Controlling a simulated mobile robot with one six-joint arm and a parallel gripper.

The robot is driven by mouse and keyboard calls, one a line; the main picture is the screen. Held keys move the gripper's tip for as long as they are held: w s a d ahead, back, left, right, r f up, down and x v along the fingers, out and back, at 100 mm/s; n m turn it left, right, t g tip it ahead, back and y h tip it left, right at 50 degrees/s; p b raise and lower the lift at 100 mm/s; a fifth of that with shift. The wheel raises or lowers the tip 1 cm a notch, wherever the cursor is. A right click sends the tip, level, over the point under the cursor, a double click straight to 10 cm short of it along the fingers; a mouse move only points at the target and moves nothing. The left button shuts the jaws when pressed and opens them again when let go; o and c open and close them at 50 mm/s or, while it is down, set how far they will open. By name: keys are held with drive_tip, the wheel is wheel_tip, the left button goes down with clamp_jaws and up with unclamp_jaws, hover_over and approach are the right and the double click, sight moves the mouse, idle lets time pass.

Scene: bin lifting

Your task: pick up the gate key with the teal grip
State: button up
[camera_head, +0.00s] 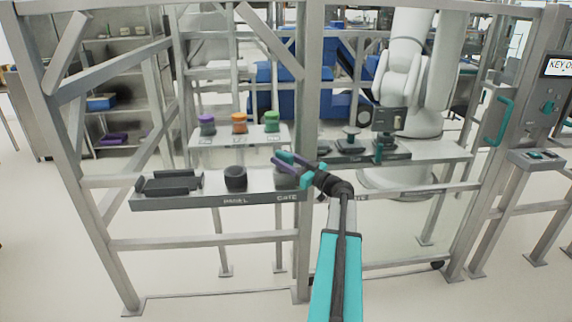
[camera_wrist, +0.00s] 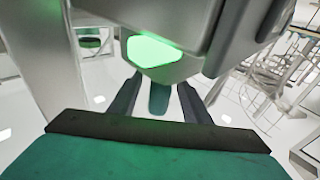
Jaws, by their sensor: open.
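A teal piece (camera_wrist: 158,98) shows between the two dark fingers of my gripper (camera_wrist: 159,84) in the wrist view. It looks like the grip of the gate key, but its lower part is hidden. A glowing green panel lies just beyond the fingertips. In the head view my gripper (camera_head: 281,163) is at the shelf's section labelled GATE, in front of a grey round holder (camera_head: 285,181). A small teal part (camera_head: 284,157) shows at the fingertips. The fingers are apart, on either side of the teal piece; contact cannot be seen.
A metal frame post (camera_head: 308,100) stands close to my gripper. On the front shelf (camera_head: 170,202) are a black round holder (camera_head: 235,177) and a black tray (camera_head: 170,183). Purple, orange (camera_head: 239,122) and green-topped pieces stand behind. A white robot arm (camera_head: 400,80) stands beyond.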

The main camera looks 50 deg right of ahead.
idle(0.5)
clamp_jaws()
drive_tip(key=shift+r, duration=0.1)
drive_tip(key=shift+r+b, duration=0.9)
drive_tip(key=shift+r, duration=4.05)
drive_tip(key=shift+r, duration=0.15)
drive_tip(key=shift+r+b, duration=0.6)
drive_tip(key=shift+r, duration=2.2)
